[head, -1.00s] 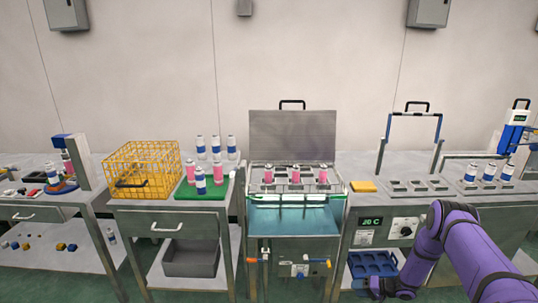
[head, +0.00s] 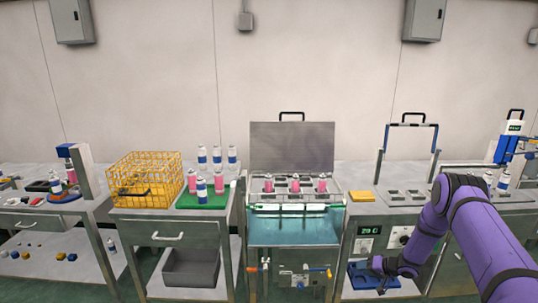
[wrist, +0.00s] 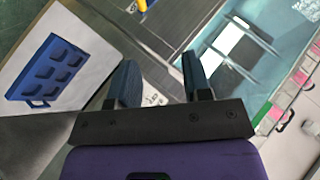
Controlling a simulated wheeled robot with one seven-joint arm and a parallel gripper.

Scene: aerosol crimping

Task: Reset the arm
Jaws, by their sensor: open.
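My purple arm (head: 480,235) comes in from the lower right in the head view and bends down to the left. My gripper (head: 377,268) is low there, in front of the station with the digital display and just above a lower shelf. In the wrist view my gripper (wrist: 160,82) has its two dark fingers spread apart with nothing between them. A blue tray with recesses (wrist: 40,94) lies to the left of the fingers there. In the head view the blue tray (head: 362,281) is partly hidden behind my gripper and arm.
A teal water bath (head: 295,230) with pink cans (head: 295,183) in a rack stands left of my arm. A yellow wire basket (head: 145,155) and a green mat (head: 187,202) with cans are further left. A handled frame (head: 381,145) stands on the bench behind my arm.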

